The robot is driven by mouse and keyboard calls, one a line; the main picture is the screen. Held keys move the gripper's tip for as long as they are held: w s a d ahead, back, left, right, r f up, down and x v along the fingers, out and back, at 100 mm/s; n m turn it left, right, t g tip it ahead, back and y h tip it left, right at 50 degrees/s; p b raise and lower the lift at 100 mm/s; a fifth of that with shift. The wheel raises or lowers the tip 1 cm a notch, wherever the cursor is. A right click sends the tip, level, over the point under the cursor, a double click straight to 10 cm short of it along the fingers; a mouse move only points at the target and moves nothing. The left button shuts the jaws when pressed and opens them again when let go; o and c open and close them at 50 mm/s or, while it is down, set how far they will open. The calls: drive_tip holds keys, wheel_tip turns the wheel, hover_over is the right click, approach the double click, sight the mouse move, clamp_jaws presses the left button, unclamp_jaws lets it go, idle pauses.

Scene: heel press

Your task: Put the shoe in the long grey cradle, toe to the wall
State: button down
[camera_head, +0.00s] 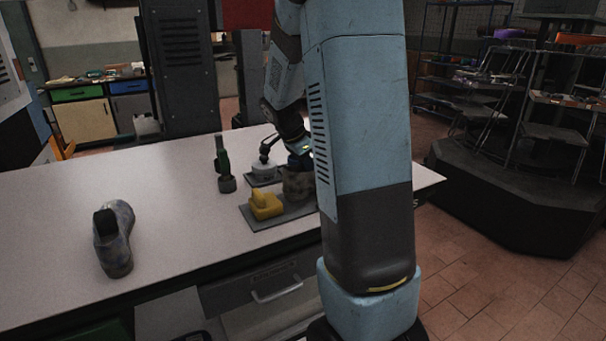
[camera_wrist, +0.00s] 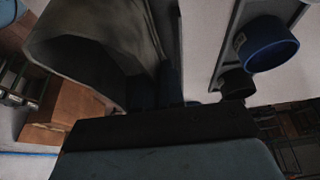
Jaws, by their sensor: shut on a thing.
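My gripper (camera_head: 301,152) is at the far right part of the table, partly hidden by my arm. In the wrist view it is shut on the wall of a hollow grey-brown shoe (camera_wrist: 95,45), whose opening faces the camera. In the head view a mottled brown-grey shape (camera_head: 298,185), probably this shoe, shows just below the gripper. I cannot tell whether it touches the grey plate (camera_head: 258,222) under it. A yellow block (camera_head: 265,206) sits on that plate. I cannot make out for sure which part is the long grey cradle. Another mottled shoe (camera_head: 116,254) with a dark opening stands at the left.
A green bottle-shaped tool (camera_head: 223,165) stands upright mid-table. Behind the yellow block, a small grey device (camera_head: 264,169) sits on its own plate. A blue cup-like part (camera_wrist: 268,45) shows in the wrist view, apart from the shoe. The left and middle tabletop (camera_head: 175,210) is mostly clear.

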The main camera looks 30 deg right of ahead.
drive_tip(key=shift+f, duration=0.9)
drive_tip(key=c, duration=1.2)
unclamp_jaws()
drive_tip(key=shift+c, duration=0.2)
